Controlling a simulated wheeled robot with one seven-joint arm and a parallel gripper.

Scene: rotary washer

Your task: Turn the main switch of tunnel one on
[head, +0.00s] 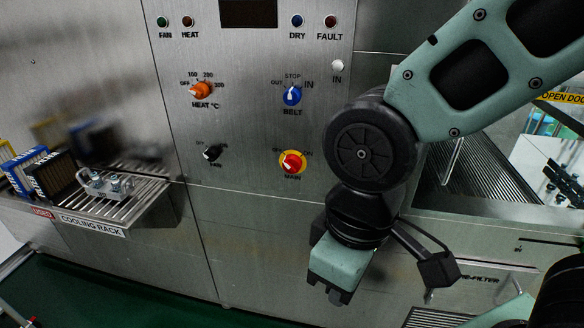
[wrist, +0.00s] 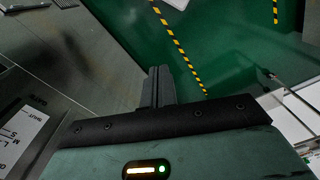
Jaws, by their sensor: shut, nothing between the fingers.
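The main switch (head: 292,162) is a red rotary knob on a yellow disc, labelled MAIN, low on the steel control panel in the head view. OFF is printed at its upper left; the print at its right is too small to read surely. The knob's exact angle is hard to tell. My gripper (head: 337,296) hangs below and to the right of the switch, pointing down and apart from the panel controls. In the wrist view its fingers (wrist: 158,86) are together with nothing between them, over the floor. The switch does not show in the wrist view.
Nearby on the panel are the blue belt knob (head: 292,96), the orange heat knob (head: 201,90) and a black fan knob (head: 212,152). A cooling rack (head: 145,190) with boxes and metal parts juts out at left. An open tunnel with rollers (head: 470,180) lies at right.

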